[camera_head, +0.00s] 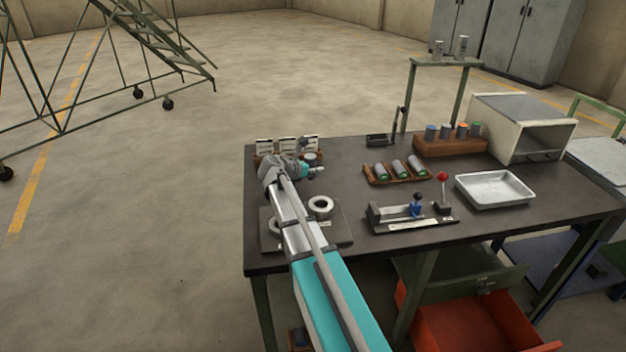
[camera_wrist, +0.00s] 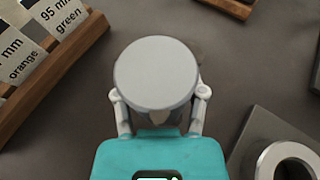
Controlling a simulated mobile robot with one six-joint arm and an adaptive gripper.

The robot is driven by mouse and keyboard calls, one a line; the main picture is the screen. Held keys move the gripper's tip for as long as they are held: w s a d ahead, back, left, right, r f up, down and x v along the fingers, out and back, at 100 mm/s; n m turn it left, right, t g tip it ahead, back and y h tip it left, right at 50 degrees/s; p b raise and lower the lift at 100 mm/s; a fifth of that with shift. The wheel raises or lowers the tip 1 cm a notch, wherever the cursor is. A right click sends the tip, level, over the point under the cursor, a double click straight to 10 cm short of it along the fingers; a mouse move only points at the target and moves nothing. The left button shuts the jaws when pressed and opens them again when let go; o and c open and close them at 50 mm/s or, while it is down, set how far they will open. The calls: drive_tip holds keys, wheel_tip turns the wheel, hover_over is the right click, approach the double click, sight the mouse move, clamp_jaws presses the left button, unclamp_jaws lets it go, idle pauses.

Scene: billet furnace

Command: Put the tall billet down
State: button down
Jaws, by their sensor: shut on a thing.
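The tall billet (camera_wrist: 155,78) is a plain grey cylinder, seen from its round end in the wrist view. My gripper (camera_wrist: 160,112) is shut on it, with one finger on each side. In the head view, my gripper (camera_head: 306,169) is over the left part of the dark workbench (camera_head: 350,150), and only a little of the billet (camera_head: 310,158) shows. I cannot tell whether the billet's lower end touches the bench.
A wooden label rack (camera_wrist: 60,75) is left of the billet. A plate with metal rings (camera_head: 321,207) lies nearer. A rack of billets (camera_head: 400,172), a clamp fixture (camera_head: 412,212), a metal tray (camera_head: 495,187) and a box furnace (camera_head: 520,125) stand rightward. Bare bench surrounds the billet.

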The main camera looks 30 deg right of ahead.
sight(313, 175)
idle(0.4)
drive_tip(key=shift+w+d+f+b, duration=0.15)
drive_tip(key=shift+w+f+b, duration=0.25)
drive_tip(key=shift+f+b, duration=1.55)
drive_tip(key=shift+b, duration=0.05)
drive_tip(key=shift+f, duration=0.15)
drive_tip(key=shift+c, duration=0.8)
unclamp_jaws()
drive_tip(key=shift+s+r, duration=0.1)
drive_tip(key=shift+r, duration=0.15)
drive_tip(key=p+v, duration=0.4)
drive_tip(key=v, duration=0.8)
drive_tip(key=shift+f+p, duration=0.15)
drive_tip(key=shift+p, duration=0.2)
